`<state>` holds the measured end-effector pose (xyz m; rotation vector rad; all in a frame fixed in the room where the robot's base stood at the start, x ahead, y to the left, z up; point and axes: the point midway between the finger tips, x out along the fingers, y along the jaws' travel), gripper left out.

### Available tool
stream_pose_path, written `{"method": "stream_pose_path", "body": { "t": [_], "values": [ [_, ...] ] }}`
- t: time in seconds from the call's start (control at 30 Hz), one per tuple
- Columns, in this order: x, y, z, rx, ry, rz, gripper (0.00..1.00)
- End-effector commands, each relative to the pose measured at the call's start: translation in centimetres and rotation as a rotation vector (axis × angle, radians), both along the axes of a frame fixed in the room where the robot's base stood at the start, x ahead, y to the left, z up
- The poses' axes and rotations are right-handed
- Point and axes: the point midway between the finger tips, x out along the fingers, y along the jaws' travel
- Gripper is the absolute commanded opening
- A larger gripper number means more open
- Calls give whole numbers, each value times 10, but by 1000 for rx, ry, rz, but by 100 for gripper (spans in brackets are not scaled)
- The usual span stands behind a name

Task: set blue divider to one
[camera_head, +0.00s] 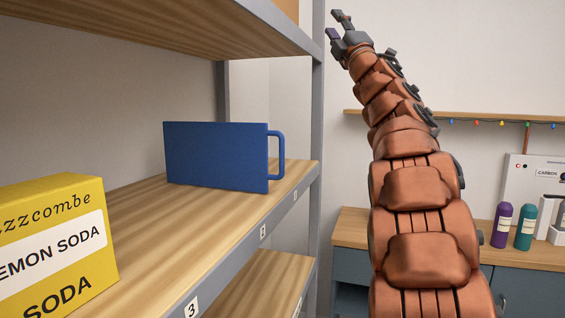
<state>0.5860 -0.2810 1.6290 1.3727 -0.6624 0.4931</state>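The blue divider (216,156) stands upright across the wooden shelf (150,222), with its loop handle (279,155) at the right, towards the shelf's front edge. Number labels run along that edge: a 3 (191,307) nearest me, a small label (263,232) further on, and one that looks like a 1 (295,195) beyond it. The divider's lower right corner is near the farthest label; I cannot tell whether it lines up exactly. My gripper (334,24) is raised at the upper middle, right of the shelf post, empty, fingers apart, clear of the divider.
A yellow lemon soda box (57,245) stands on the shelf at the left. A grey post (317,90) and an upper shelf (150,28) frame the space. Behind my arm is a counter (350,228) with purple (501,225) and teal (526,227) bottles. The shelf between box and divider is clear.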

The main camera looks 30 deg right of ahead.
Motion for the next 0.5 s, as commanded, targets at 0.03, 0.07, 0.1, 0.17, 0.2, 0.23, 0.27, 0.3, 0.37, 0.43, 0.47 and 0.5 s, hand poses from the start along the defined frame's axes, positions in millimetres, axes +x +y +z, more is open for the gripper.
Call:
{"method": "stream_pose_path", "body": {
  "t": [0.03, 0.07, 0.1, 0.17, 0.2, 0.23, 0.27, 0.3, 0.37, 0.43, 0.47, 0.5],
  "values": [
    [-4, 7, -5, -101, -22, 7, 37],
    [-7, 11, -6, -157, -30, 12, 37],
    [-11, 21, -8, -239, -43, 23, 37],
    [-17, 35, -13, -361, -62, 39, 37],
    [-21, 43, -20, -438, -71, 48, 37],
    [-24, 50, -26, -500, -77, 58, 37],
    [-28, 56, -33, -558, -82, 66, 37],
    [-32, 66, -44, -639, -88, 78, 37],
    [-39, 77, -64, -756, -94, 100, 37],
    [-49, 89, -91, -893, -98, 125, 37],
    [-54, 94, -103, -950, -98, 136, 37],
    [-60, 98, -121, -1023, -96, 152, 37]
  ]
}}
